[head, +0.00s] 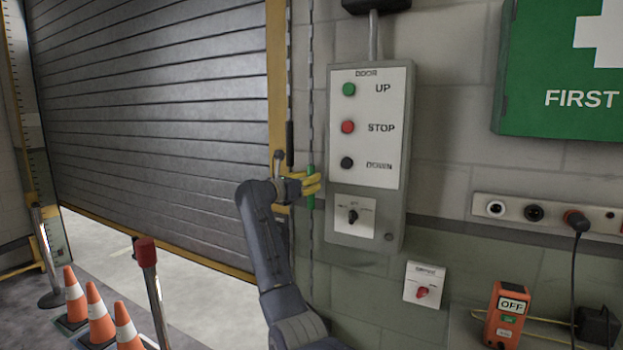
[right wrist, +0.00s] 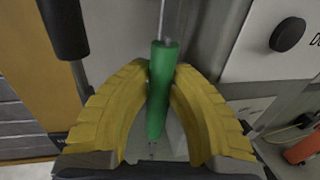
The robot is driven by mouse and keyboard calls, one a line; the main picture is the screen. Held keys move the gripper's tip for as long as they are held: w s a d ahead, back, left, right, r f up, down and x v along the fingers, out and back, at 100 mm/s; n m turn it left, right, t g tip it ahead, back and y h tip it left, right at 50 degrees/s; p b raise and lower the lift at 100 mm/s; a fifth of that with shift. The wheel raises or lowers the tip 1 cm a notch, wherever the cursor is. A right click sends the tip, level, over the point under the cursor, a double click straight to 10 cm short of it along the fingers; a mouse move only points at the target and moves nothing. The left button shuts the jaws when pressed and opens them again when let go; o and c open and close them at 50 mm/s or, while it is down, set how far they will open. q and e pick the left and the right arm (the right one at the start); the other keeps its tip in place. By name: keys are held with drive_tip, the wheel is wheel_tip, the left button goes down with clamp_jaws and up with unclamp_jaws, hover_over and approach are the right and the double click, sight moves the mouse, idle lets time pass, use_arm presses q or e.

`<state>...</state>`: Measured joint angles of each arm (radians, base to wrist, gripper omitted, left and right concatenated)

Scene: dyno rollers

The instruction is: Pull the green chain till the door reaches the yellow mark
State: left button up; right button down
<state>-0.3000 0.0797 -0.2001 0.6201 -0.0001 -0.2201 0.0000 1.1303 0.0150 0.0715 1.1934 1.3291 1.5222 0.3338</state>
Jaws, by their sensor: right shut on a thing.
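The grey roller door (head: 150,120) is partly raised, with light floor showing under its yellow bottom edge. Two thin chains hang beside its right post. The green chain (head: 311,95) carries a green grip (right wrist: 158,90); the other has a black grip (head: 290,143). My right gripper (right wrist: 164,80) has its yellow fingers shut around the green grip, one on each side. The grip sticks out above and below the fingers and hangs nearly upright. A graduated strip (head: 33,130) runs along the left door post; I cannot make out the yellow mark clearly. My left gripper is not in view.
A door control box (head: 395,130) with UP, STOP and a lower button is on the wall just right of the chains. Orange cones (head: 95,305) and a red-topped post (head: 145,255) stand at lower left. An orange OFF device (head: 503,318) is at lower right.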

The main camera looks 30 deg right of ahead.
drive_tip(key=c, duration=1.2)
unclamp_jaws()
drive_tip(key=shift+c, duration=0.2)
drive_tip(key=v, duration=1.2)
